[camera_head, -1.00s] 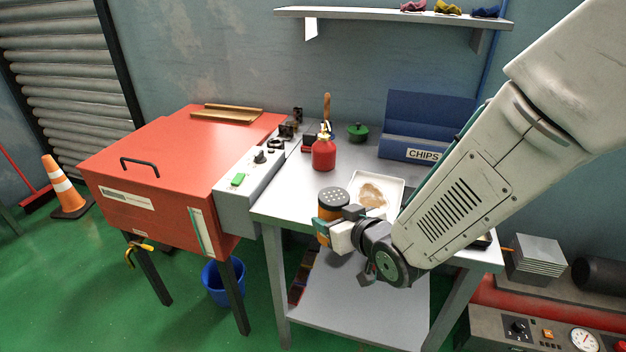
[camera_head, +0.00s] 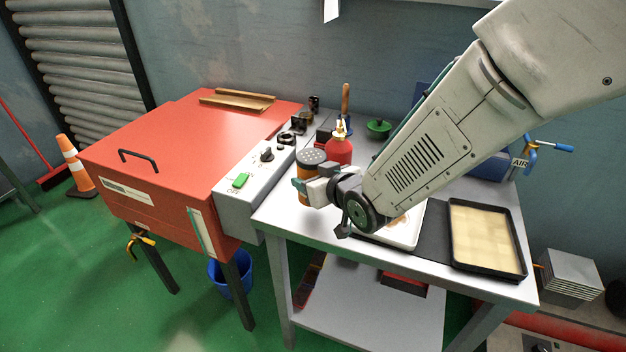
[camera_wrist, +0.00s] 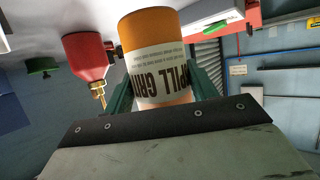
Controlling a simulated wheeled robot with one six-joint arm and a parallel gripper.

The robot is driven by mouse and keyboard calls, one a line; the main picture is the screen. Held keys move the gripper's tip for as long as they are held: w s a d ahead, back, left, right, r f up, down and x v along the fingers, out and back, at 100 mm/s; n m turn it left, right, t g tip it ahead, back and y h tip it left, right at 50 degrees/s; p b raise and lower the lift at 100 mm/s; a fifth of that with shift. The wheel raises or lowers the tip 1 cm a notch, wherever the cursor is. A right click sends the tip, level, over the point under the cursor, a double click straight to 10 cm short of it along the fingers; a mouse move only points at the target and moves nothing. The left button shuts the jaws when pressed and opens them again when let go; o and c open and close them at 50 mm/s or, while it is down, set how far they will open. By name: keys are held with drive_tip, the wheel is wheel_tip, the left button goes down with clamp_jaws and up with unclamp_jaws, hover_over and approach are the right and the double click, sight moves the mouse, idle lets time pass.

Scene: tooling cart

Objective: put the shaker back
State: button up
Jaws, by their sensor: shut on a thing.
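The shaker (camera_head: 309,163) is an orange can with a grey perforated lid. In the head view it is upright at the front left part of the grey cart top, in front of the red bottle. It also shows in the wrist view (camera_wrist: 158,62), with a white label reading "SPILL GRIT" in part. My gripper (camera_head: 303,187) is shut on the shaker, with green fingers on both sides of it. Whether the shaker's base touches the cart top cannot be told. A white tray (camera_head: 408,236) lies to the right, partly hidden by my arm.
A red bottle (camera_head: 338,151) with a brass nozzle stands just behind the shaker. A grey control box (camera_head: 231,196) and red cabinet (camera_head: 200,130) are at left. A green-lidded pot (camera_head: 379,127) is farther back. A black-rimmed tray (camera_head: 487,238) lies at right.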

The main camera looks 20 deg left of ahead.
drive_tip(key=shift+w+a, duration=0.4)
drive_tip(key=f, duration=0.3)
drive_tip(key=shift+w+f, duration=0.25)
drive_tip(key=shift+w, duration=0.05)
drive_tip(key=shift+s+a, duration=0.1)
drive_tip(key=shift+f, duration=0.15)
drive_tip(key=o, duration=1.2)
drive_tip(key=shift+c, duration=0.2)
